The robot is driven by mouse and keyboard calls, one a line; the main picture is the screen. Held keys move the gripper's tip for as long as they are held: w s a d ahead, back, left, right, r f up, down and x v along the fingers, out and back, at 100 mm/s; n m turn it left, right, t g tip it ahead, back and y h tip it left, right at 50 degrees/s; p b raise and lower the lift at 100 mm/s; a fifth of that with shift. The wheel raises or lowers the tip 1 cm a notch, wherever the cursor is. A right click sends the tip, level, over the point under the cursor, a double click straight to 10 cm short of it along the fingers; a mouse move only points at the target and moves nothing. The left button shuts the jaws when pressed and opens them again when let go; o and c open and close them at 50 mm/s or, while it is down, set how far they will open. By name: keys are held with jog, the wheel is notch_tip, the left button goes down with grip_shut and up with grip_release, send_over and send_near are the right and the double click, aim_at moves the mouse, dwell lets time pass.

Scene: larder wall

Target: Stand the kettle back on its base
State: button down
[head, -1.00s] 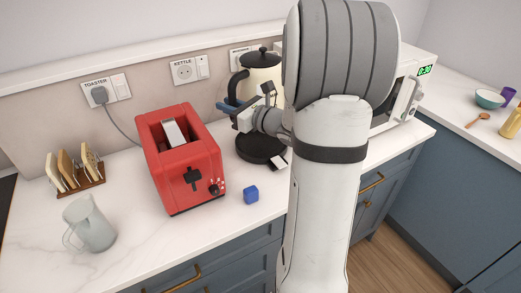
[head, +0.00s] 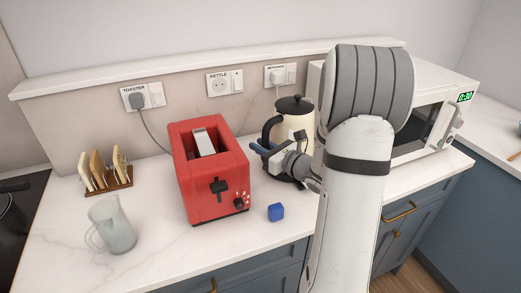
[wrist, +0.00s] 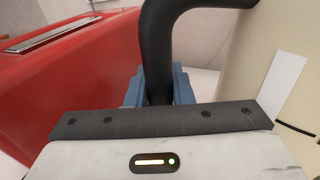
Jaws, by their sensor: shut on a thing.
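The cream kettle (head: 298,122) with black lid and handle stands upright behind my forearm in the head view. In the wrist view its cream side (wrist: 285,70) is at the right. My gripper (head: 264,149) is shut on the kettle's black handle (wrist: 160,60), with blue fingers on both sides of it.
A red toaster (head: 212,172) is close on the left, also beside the gripper in the wrist view (wrist: 70,75). A glass jug (head: 112,225) and toast rack (head: 122,184) are further left; a microwave (head: 425,110) is right.

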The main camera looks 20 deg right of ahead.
jog(key=shift+f, duration=0.45)
jog(key=shift+f, duration=0.1)
jog(key=c, duration=1.3)
grip_release()
jog(key=shift+f, duration=0.1)
jog(key=shift+s+d, duration=0.1)
jog(key=shift+s, duration=0.05)
jog(key=b+v, duration=0.1)
jog(key=v, duration=1)
jog(key=shift+s+d+b, duration=0.1)
jog(key=shift+s+b, duration=0.25)
jog(key=shift+s, duration=0.1)
